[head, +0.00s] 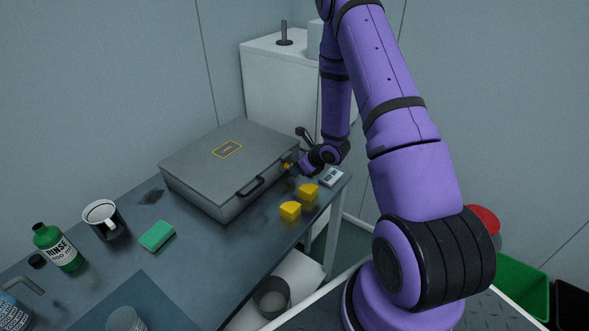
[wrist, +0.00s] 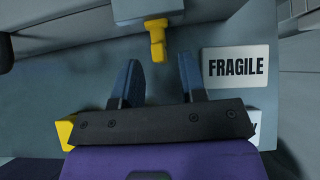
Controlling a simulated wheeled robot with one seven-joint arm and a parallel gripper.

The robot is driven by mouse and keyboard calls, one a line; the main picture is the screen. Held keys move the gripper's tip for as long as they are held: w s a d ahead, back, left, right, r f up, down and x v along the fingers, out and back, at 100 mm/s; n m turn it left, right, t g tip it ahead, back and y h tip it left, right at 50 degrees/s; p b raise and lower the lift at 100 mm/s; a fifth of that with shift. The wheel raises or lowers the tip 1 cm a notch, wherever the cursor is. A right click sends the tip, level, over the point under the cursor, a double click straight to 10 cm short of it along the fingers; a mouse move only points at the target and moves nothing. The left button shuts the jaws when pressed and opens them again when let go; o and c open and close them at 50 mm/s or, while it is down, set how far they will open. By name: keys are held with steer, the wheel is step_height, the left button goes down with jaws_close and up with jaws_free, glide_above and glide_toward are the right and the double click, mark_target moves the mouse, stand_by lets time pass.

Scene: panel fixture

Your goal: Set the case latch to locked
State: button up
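The grey case (head: 225,165) lies shut on the bench, with a black handle (head: 250,188) on its front. Its yellow latch (wrist: 156,36) hangs from a grey mount on the case in the wrist view. In the head view the latch (head: 288,165) is small and partly hidden by my gripper (head: 297,168). In the wrist view my gripper (wrist: 159,64) is open, with two blue fingers apart. The latch's lower end is level with the fingertips and lies between them, with a gap on each side. I cannot tell the depth between them.
Two yellow blocks (head: 290,210) (head: 308,192) lie near the bench's front edge. A FRAGILE label (wrist: 235,67) lies right of my fingers. A white cabinet (head: 275,85) stands behind.

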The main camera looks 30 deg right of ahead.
steer(key=v, duration=0.7)
steer(key=shift+s+d+r, duration=0.1)
steer(key=shift+r, duration=0.05)
steer(key=s+a+r+n+g+y, duration=0.25)
steer(key=a+r+n, duration=0.6)
steer(key=r, duration=0.45)
steer(key=s+a+r+n+g+y, duration=0.1)
steer(key=s+a+r+n+y, duration=0.2)
steer(key=a+r+n, duration=0.8)
steer(key=s+d+r+n+h, duration=0.1)
steer(key=s+r+n+h, duration=0.3)
steer(key=s, duration=0.6)
steer(key=s+d+r+n+h, duration=0.1)
steer(key=s+r+n+h, duration=0.3)
steer(key=s+r+n, duration=0.4)
steer(key=s+r, duration=0.3)
steer(key=shift+s, duration=0.35)
